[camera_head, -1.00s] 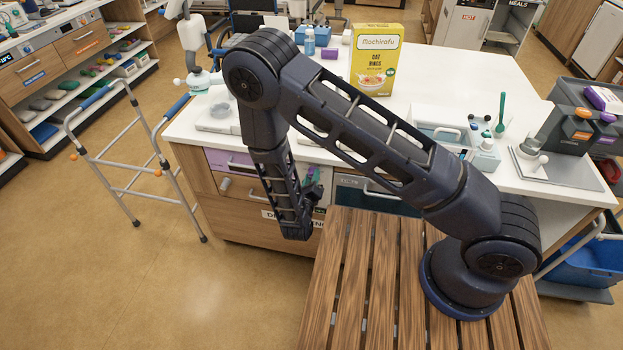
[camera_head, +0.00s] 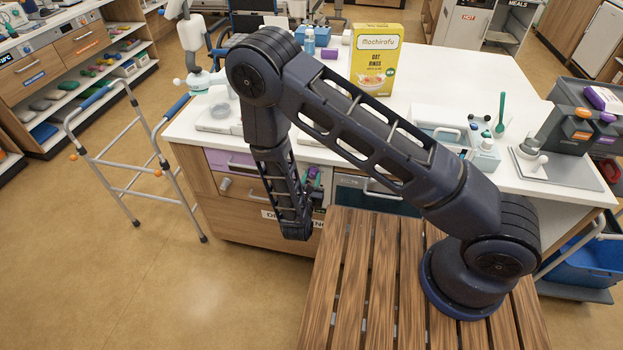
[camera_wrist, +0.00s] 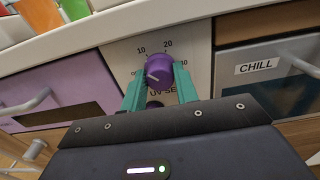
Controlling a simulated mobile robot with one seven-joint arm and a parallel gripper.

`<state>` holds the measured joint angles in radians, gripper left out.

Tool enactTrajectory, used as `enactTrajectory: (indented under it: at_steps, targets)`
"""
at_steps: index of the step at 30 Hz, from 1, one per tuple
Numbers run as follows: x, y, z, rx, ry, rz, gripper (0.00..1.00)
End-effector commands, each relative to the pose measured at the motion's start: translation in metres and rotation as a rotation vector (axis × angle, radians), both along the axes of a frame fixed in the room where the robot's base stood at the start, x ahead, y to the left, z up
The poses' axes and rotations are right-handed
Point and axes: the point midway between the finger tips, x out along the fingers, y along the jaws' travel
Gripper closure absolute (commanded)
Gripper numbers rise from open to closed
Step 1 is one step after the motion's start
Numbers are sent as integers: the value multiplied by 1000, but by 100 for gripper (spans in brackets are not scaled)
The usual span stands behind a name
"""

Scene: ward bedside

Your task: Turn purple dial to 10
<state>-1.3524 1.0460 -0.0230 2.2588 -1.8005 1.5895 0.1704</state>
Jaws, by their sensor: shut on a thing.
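The purple dial (camera_wrist: 159,68) sits on a pale panel in the front of the bedside unit, and the wrist view shows it close up. The numbers 10, 20 and 30 and a partly hidden 0 are printed around it. A white pointer line on the dial's face points to the lower left, roughly toward the 0 side, below the 10. My gripper (camera_wrist: 160,82) has its teal fingers on either side of the dial, shut on it. In the head view the dial (camera_head: 313,173) shows small beside my forearm, which hides most of the gripper.
A purple drawer (camera_wrist: 62,87) with a grey handle is left of the panel. A dark compartment labelled CHILL (camera_wrist: 270,75) is to the right. A cereal box (camera_head: 376,60) stands on the white counter (camera_head: 450,75) above. A walker (camera_head: 125,150) stands on the floor at left.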

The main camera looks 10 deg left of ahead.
Motion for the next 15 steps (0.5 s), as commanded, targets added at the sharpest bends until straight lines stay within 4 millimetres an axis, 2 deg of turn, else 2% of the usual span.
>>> enactTrajectory:
  at_steps: [6,15]
  targets:
    - [-1,0,-1,137,4,0,93]
    - [-1,0,-1,236,4,0,93]
